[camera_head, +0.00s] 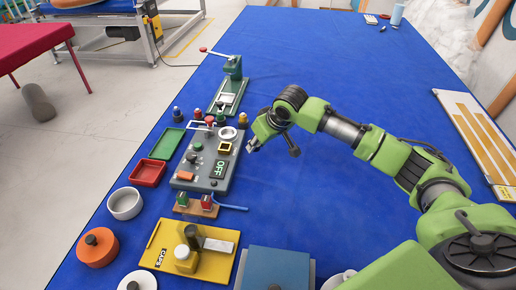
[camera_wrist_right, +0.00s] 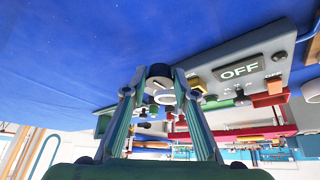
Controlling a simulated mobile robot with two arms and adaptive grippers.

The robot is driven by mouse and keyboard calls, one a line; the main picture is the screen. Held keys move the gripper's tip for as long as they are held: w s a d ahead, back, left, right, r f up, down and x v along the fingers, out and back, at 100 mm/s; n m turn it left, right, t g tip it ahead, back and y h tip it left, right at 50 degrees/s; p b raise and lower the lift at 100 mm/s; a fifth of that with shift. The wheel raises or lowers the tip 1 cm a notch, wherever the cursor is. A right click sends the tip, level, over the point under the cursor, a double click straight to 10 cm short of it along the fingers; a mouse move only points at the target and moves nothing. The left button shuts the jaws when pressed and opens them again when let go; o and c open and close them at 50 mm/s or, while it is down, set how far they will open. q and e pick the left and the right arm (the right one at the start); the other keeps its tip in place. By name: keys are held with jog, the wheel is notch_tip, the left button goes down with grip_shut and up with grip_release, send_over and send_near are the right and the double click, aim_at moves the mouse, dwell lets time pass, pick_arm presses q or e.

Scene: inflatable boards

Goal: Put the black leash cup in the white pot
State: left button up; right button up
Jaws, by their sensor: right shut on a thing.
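My right gripper (camera_head: 253,146) hangs just right of the grey control panel, above the blue table. In the right wrist view its fingers (camera_wrist_right: 158,85) are shut on a small dark cylinder, which looks like the black leash cup (camera_wrist_right: 159,70). In the head view the cup is too small and covered to make out. The open white pot (camera_head: 125,203) stands at the table's left edge, empty as far as I can see, well to the left of the gripper. My left gripper is not in view.
The control panel (camera_head: 211,172) with an OFF sign stands between gripper and pot. Red (camera_head: 148,173) and green (camera_head: 167,144) trays, an orange pot (camera_head: 97,248) and a yellow board (camera_head: 160,245) lie around. The blue table (camera_head: 310,200) is clear right of the panel.

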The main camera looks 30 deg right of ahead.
aim_at(258, 159)
jog(key=shift+w+d+f, duration=0.3)
jog(key=shift+w+f, duration=0.35)
jog(key=shift+f, duration=0.2)
jog(key=shift+f+p, duration=0.35)
jog(key=shift+f, duration=1.3)
jog(key=o, duration=0.8)
jog(key=shift+f, duration=0.15)
